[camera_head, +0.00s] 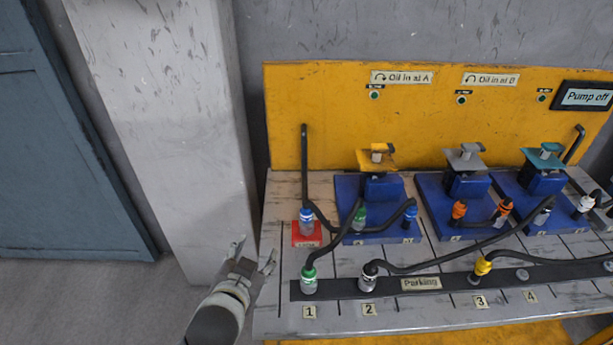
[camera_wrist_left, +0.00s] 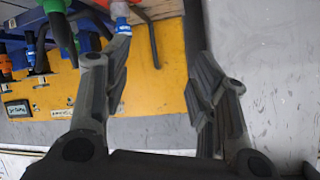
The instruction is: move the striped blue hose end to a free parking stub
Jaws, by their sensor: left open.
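A blue hose end (camera_head: 306,218) stands upright on the red block at the bench's left side, with a black hose rising from it. Another blue hose end (camera_head: 410,214) is on the left blue base plate. I cannot tell clearly which one is striped. On the dark parking rail (camera_head: 446,279), places 1, 2 and 3 hold a green, a white and a yellow hose end. The stub at place 4 (camera_head: 522,275) is bare. My left gripper (camera_head: 254,252) is open and empty at the bench's left edge; its spread fingers show in the left wrist view (camera_wrist_left: 160,65).
A red block (camera_head: 306,240) sits near the left edge. Black hoses arch across the bench. Blue-based motor units (camera_head: 376,195) stand behind the rail, before a yellow back panel (camera_head: 320,90). A grey pillar (camera_head: 165,130) stands left of the bench.

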